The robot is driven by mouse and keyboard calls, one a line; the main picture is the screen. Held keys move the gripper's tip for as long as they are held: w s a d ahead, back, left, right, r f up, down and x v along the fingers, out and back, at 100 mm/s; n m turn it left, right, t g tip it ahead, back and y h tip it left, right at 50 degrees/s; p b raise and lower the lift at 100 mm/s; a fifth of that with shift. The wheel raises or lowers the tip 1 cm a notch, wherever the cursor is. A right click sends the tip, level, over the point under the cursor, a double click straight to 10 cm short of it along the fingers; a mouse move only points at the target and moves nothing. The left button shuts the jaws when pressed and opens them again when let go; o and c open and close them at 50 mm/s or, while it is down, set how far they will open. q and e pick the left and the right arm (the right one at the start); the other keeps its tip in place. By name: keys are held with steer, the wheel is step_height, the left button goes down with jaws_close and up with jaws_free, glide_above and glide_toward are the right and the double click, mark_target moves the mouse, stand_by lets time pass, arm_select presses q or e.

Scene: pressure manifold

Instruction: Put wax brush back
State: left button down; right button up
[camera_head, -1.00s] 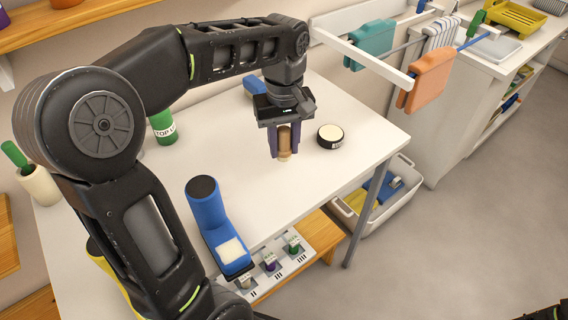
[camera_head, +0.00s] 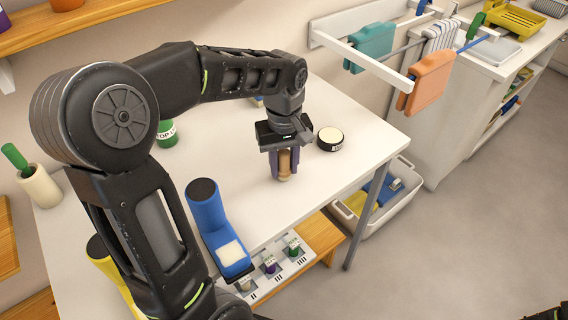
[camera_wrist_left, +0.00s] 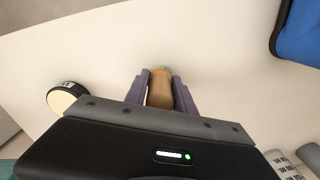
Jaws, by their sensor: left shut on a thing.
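My left gripper (camera_head: 284,172) is shut on a wooden, tan-brown piece, which I take to be the wax brush (camera_head: 285,162). It is held upright between the purple-grey fingers, over the white table. The brush (camera_wrist_left: 160,90) also shows between the fingers in the left wrist view. Its lower end is close to the tabletop; I cannot tell whether it touches. A round black tin with a cream top (camera_head: 330,137) stands just right of the gripper, apart from it.
A blue device with a pale pad (camera_head: 215,225) stands at the table's front edge. A green-labelled container (camera_head: 166,134) is behind my arm. The white tabletop (camera_head: 345,105) is clear around the tin. A white bin (camera_head: 400,190) sits right below.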

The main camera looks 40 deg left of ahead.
arm_select(q)
steer(key=shift+f, duration=0.2)
steer(key=c, duration=1)
jaws_free()
steer(key=shift+c, duration=0.2)
steer(key=shift+r, duration=0.2)
step_height(320, 180, up, 12)
steer(key=shift+r+p, duration=0.1)
steer(key=shift+p, duration=0.65)
